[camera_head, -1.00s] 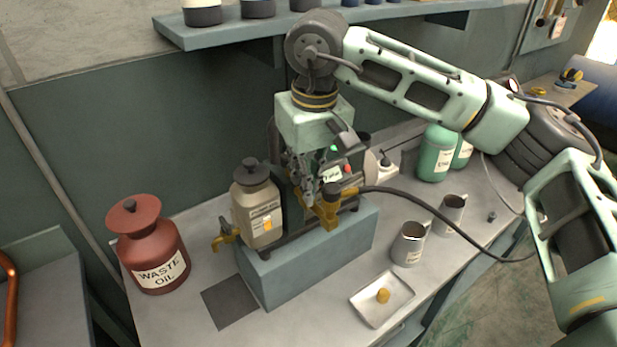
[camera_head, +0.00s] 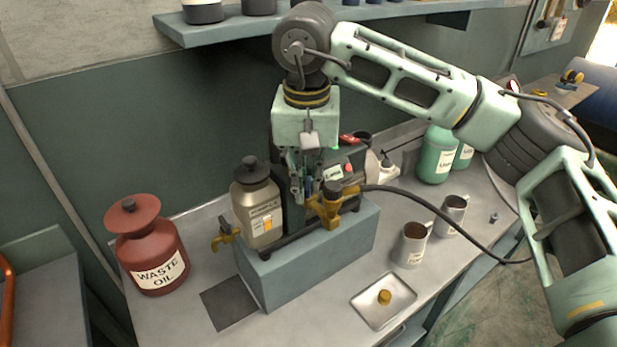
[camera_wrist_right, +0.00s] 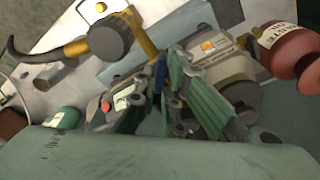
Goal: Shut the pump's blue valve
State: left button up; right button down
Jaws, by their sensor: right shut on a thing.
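The pump (camera_head: 345,172) stands on a blue-grey block (camera_head: 300,268) on the bench, with a red button and a label on its body. My right gripper (camera_head: 305,190) points down from above beside the brass fitting (camera_head: 332,206). In the right wrist view, a narrow blue handle (camera_wrist_right: 158,76), the blue valve's, sits between the fingertips of my right gripper (camera_wrist_right: 167,78), and they are shut on it. The fingers hide part of the handle, and its exact angle is hard to tell. My left gripper is not in view.
A beige bottle (camera_head: 256,208) stands left of the pump. A black hose (camera_head: 430,208) runs right from the brass fitting. A red waste oil can (camera_head: 148,250), a tray with a brass cap (camera_head: 370,312) and two metal mugs (camera_head: 411,245) stand around the block. A shelf (camera_head: 340,22) hangs above.

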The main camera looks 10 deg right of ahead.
jog(key=shift+a+m, duration=0.1)
jog(key=shift+m, duration=1.5)
jog(key=shift+m, duration=0.5)
jog(key=c, duration=2.5)
grip_release()
jog(key=shift+w+a+m+g+h, duration=0.1)
jog(key=shift+m+g+h, duration=0.2)
jog(key=shift+m, duration=0.7)
